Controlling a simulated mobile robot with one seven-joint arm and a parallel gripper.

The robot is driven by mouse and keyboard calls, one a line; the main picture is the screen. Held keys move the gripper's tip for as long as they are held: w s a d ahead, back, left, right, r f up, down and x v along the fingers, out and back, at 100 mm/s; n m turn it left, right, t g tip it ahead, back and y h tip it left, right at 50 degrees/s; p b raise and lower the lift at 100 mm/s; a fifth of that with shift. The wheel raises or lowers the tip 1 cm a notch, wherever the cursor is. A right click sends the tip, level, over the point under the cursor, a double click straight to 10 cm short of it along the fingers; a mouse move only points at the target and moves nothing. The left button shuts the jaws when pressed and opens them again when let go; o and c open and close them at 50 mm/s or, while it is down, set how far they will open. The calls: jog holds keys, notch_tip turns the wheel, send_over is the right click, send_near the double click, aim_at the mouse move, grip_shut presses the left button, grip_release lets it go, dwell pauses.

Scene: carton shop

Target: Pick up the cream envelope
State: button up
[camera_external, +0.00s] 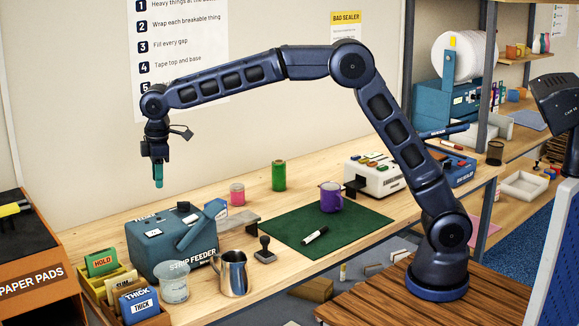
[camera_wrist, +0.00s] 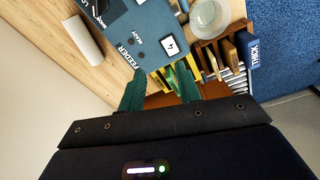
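I cannot make out a cream envelope for certain in either view. A pale, off-white long object (camera_wrist: 83,40) lies on the wood beside the blue strip feeder in the wrist view; I cannot tell what it is. My gripper (camera_external: 158,176) hangs pointing down in the air at the left, above the bench's left end and the strip feeder (camera_external: 172,243). In the wrist view my gripper (camera_wrist: 160,88) shows two green fingers standing apart with nothing held between them. Beyond the fingers is a divided card box (camera_wrist: 205,62) with green, yellow and brown cards.
The card box with HOLD (camera_external: 102,262) and THICK (camera_external: 139,304) cards stands at the front left. A clear cup (camera_external: 173,284), a steel jug (camera_external: 233,273) and a stamp (camera_external: 265,250) stand nearby. A green mat (camera_external: 300,245) holds a purple mug (camera_external: 331,198) and a marker (camera_external: 314,236).

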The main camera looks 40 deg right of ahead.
jog(key=s+a+f+n, duration=0.1)
jog(key=s+a+f, duration=0.15)
jog(key=a, duration=0.35)
jog(key=s+a+f+n, duration=0.1)
jog(key=a+f, duration=0.3)
jog(key=a, duration=0.1)
jog(key=n, duration=0.2)
send_over(120, 275)
jog(key=shift+g+h, duration=0.3)
jog(key=shift+g, duration=0.1)
notch_tip(120, 275, down, 6)
jog(key=shift+w+a+f, duration=0.1)
jog(key=shift+w, duration=0.05)
notch_tip(120, 275, down, 11)
jog(key=shift+r, duration=0.15)
grip_shut()
